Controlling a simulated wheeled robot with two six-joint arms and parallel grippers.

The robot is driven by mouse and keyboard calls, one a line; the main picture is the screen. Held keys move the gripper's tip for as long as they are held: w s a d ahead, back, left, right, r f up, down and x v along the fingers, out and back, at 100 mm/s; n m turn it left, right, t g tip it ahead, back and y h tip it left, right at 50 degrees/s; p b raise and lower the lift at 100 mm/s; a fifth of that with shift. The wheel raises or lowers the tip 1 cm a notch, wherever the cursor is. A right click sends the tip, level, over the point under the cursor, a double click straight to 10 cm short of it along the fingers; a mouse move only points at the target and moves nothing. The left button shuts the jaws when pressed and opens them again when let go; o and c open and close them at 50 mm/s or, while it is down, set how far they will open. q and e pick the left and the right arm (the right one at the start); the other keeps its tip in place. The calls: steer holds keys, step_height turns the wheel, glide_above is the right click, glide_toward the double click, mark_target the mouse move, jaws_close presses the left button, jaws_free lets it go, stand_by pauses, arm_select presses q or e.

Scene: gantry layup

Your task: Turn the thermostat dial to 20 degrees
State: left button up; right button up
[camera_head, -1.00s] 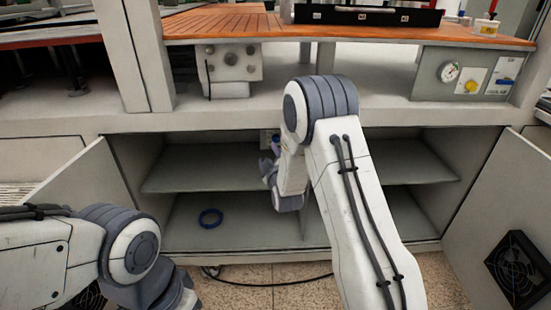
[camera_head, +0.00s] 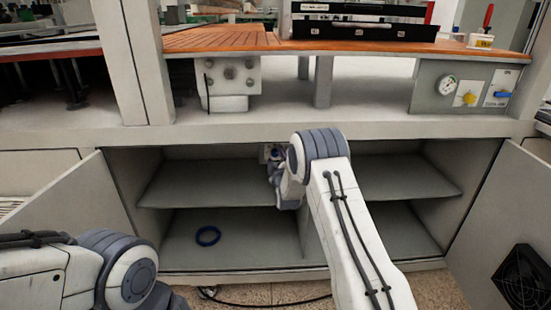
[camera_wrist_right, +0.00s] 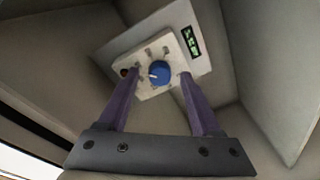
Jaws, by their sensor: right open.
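The thermostat (camera_wrist_right: 150,62) is a pale plate with a blue round dial (camera_wrist_right: 159,72), small marks around it and a green-lit display (camera_wrist_right: 191,42). I cannot read the display. The dial's white pointer line points to the left in the right wrist view. My right gripper (camera_wrist_right: 157,76) is open, its two purple fingers either side of the dial in the picture; I cannot tell whether they touch it. In the head view the right gripper (camera_head: 275,157) is inside the cabinet's upper compartment, mostly hidden by its own wrist. My left gripper is out of view.
The open cabinet has a middle shelf (camera_head: 215,190) and doors swung out on both sides. A panel with a gauge (camera_head: 447,85) sits above right. A fan (camera_head: 520,279) is on the right door.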

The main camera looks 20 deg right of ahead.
steer(key=shift+w, duration=0.1)
jaws_close()
steer(key=shift+n, duration=0.3)
steer(key=n, duration=0.3)
steer(key=shift+n+g, duration=0.3)
steer(key=shift+n, duration=0.1)
steer(key=n, duration=0.4)
steer(key=shift+a+r, duration=0.1)
steer(key=n+h+p, duration=0.1)
steer(key=n, duration=0.3)
steer(key=shift+g, duration=0.4)
steer(key=shift+n+p, duration=0.6)
steer(key=shift+n, duration=1.4)
